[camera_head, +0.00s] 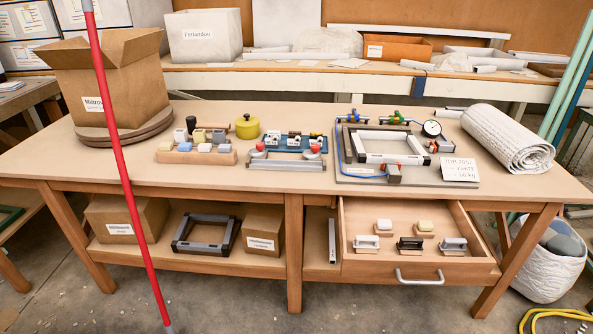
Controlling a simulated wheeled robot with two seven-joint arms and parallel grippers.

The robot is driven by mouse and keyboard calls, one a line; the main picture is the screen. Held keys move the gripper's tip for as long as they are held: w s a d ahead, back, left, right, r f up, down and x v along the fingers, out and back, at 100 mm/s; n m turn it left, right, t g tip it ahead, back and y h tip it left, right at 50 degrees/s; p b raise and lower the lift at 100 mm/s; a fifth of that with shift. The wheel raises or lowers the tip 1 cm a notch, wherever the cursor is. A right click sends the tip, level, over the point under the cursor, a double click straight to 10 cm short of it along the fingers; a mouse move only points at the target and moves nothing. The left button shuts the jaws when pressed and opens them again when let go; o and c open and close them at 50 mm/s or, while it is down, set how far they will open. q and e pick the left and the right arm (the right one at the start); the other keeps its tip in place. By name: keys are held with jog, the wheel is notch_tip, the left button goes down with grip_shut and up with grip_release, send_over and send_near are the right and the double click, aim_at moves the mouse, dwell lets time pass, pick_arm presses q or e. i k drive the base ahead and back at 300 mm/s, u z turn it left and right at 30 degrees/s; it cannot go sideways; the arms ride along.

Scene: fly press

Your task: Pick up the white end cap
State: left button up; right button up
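Several small blocks that look like end caps sit on and around a wooden rack (196,158) at the left of the table. A white block (180,135) is at the rack's back left, beside a cream one (199,136). Paler blocks, including a whitish one (205,147), are in the front row. In the open drawer (420,266), another white block (384,224) sits on a small wooden base, left of a cream block (425,225). I cannot tell for sure which is the white end cap. Neither of my grippers is in view.
A red pole (117,150) stands across the left foreground. A cardboard box (118,97), a yellow-green pot (247,126), a blue fixture (292,143), a framed plate with gauge (402,153) and a white roll (507,138) occupy the table. Its front strip is mostly clear.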

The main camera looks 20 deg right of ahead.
aim_at(383, 224)
jog(key=u, duration=0.55)
jog(key=i, duration=1.6)
jog(key=z, duration=2.45)
